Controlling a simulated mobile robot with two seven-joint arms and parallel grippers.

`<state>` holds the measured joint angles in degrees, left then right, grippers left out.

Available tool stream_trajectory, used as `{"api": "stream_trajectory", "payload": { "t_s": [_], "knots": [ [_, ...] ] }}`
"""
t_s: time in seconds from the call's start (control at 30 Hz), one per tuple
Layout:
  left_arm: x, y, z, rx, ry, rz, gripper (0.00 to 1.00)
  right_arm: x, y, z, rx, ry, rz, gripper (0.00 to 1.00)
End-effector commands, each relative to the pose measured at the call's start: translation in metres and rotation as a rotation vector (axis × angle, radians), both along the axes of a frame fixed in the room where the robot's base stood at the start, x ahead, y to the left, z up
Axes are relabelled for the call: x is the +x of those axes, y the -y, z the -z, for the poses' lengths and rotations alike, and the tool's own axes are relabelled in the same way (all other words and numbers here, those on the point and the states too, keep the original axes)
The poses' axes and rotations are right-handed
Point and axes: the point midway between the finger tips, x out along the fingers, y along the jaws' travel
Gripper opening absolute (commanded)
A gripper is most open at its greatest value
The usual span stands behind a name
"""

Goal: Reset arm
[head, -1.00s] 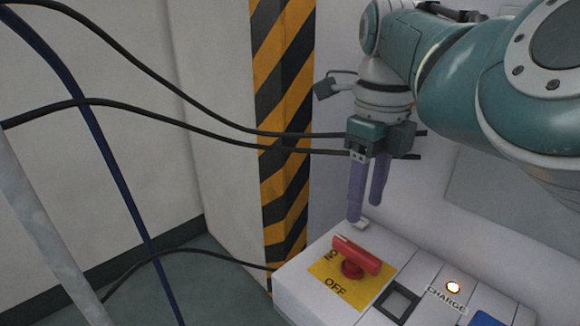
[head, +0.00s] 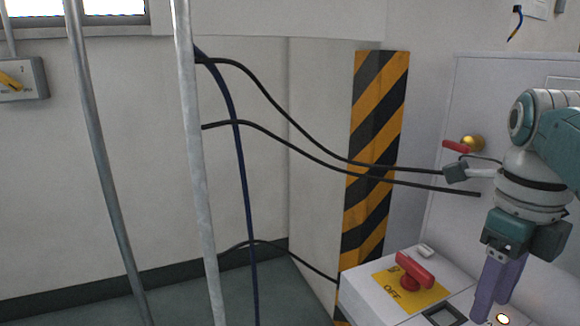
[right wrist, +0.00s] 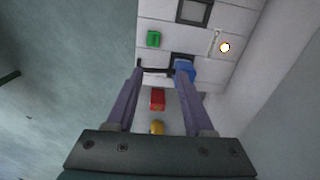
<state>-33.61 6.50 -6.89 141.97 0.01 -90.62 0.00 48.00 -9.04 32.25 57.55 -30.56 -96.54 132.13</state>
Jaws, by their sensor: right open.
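My right gripper (head: 491,306) hangs over the right part of a white control box (head: 372,306), with its two purple fingers pointing down and apart. Nothing is between the fingers. The red rotary switch (head: 414,270) sits on a yellow plate (head: 395,290) marked OFF, left of the fingers. A lit lamp (head: 503,319) shows beside the fingertips. In the right wrist view the open gripper (right wrist: 160,75) points at the panel, with a blue button (right wrist: 185,68) near the right fingertip and a green button (right wrist: 153,39) beyond. My left gripper is not in view.
Black cables (head: 300,122) run across to the wall panel near my right wrist. A striped yellow-black pillar (head: 376,150) stands behind the box. Grey poles (head: 195,160) stand on the left. Red (right wrist: 157,99) and yellow (right wrist: 157,127) parts show between the fingers in the wrist view.

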Motion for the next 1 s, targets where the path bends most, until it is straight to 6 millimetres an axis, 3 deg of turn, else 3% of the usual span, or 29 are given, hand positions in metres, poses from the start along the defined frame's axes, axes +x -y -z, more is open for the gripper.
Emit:
{"api": "stream_trajectory", "payload": {
  "t_s": [0.03,0.37,0.57,0.67,0.8,1.0],
  "knots": [
    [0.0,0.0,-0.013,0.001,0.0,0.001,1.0,-0.006,0.008,-0.007,-0.02,0.003,-0.043,0.53],
    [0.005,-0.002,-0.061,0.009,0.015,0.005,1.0,-0.047,0.049,-0.023,-0.157,0.006,-0.501,0.53],
    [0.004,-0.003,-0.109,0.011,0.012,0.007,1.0,-0.09,0.06,-0.06,-0.279,-0.033,-1.05,0.53],
    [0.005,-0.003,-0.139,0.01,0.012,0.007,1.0,-0.12,0.047,-0.088,-0.336,-0.06,-1.465,0.53],
    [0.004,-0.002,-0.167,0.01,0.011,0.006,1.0,-0.156,0.014,-0.12,-0.373,-0.069,-1.969,0.53],
    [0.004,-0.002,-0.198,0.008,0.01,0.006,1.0,-0.204,-0.035,-0.164,-0.393,-0.018,-2.514,0.53]
  ]
}}
